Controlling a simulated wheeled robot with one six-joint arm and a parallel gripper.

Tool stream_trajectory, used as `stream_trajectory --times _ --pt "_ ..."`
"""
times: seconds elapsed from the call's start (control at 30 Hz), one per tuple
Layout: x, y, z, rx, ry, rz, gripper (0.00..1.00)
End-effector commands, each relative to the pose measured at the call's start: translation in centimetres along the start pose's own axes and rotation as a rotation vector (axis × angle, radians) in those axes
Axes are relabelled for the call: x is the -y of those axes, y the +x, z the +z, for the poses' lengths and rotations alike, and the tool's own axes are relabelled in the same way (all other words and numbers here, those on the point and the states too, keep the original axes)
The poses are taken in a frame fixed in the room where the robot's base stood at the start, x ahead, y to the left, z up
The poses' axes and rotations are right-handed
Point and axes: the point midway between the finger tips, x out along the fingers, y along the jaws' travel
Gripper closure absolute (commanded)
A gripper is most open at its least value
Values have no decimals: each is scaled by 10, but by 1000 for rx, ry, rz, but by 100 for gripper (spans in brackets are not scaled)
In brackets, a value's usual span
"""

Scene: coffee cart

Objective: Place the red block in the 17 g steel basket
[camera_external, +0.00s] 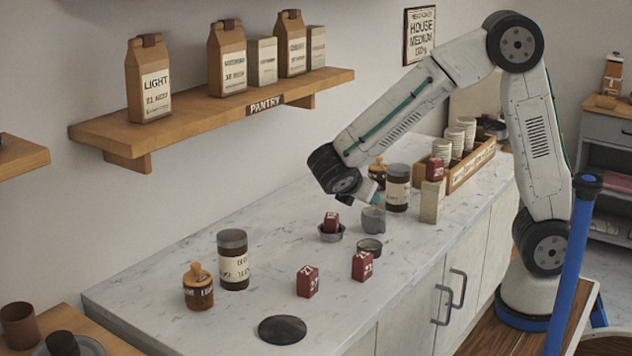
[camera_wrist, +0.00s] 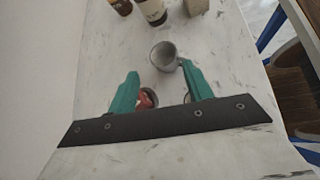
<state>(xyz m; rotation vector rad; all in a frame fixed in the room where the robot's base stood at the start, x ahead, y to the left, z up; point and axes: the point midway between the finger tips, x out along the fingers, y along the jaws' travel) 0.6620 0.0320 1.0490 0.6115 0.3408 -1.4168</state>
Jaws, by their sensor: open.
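Several red blocks with white markings show in the external view. One red block (camera_external: 307,281) and another (camera_external: 362,265) stand on the counter. A third red block (camera_external: 331,220) sits in a small grey metal basket (camera_external: 331,236). Another red block (camera_external: 435,170) rests on a beige box. A second low metal basket (camera_external: 369,247) looks empty. I cannot read a weight on either basket. My gripper (camera_external: 374,197) is open, close to a grey metal cup (camera_external: 373,220). In the wrist view, my gripper's teal fingers (camera_wrist: 158,70) are apart, and a red block (camera_wrist: 146,98) shows low between them, partly hidden.
The grey cup (camera_wrist: 163,56) stands ahead of my fingers in the wrist view. Labelled jars (camera_external: 398,188) and a wooden crate of cups (camera_external: 470,166) stand behind. Another jar (camera_external: 233,260) and a black disc (camera_external: 282,329) are at the left. The counter's middle left is clear.

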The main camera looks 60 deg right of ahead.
Motion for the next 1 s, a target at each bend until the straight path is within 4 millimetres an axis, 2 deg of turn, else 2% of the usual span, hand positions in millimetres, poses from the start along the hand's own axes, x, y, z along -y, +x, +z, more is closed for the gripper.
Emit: stream_trajectory --times 0.03,0.2,0.4,0.53,0.6,0.73,1.0 --pt "17 6 26 -52 109 -60 50" --pt "78 18 76 -212 449 -261 50" --pt "149 16 107 -391 852 -485 50" --pt "188 7 114 -502 1101 -619 50" --pt "203 2 114 -555 1214 -680 50" --pt "221 -6 112 -626 1361 -762 50" --pt "230 -12 110 -668 1445 -812 50"
